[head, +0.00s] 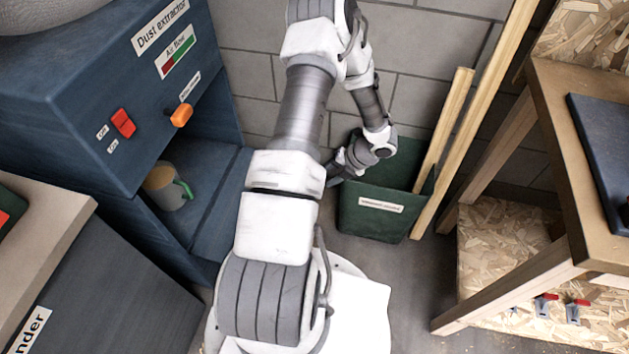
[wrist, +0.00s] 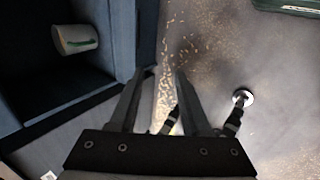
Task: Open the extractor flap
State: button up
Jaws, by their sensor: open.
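The dust extractor (head: 70,90) is a dark blue cabinet at the left in the head view. Its front carries a red on/off switch (head: 123,123) and an orange knob (head: 181,115) with a small label. I cannot tell which panel is the flap. In the head view my wrist is by the green bin.
A green bin (head: 375,222) with wooden planks (head: 445,130) stands at the grey block wall. A wooden workbench (head: 545,110) is at the right. A grey cabinet (head: 100,285) is at the lower left. Chips litter the floor (wrist: 205,40), which is otherwise mostly clear.

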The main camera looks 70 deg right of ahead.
jog(key=shift+v, duration=1.1)
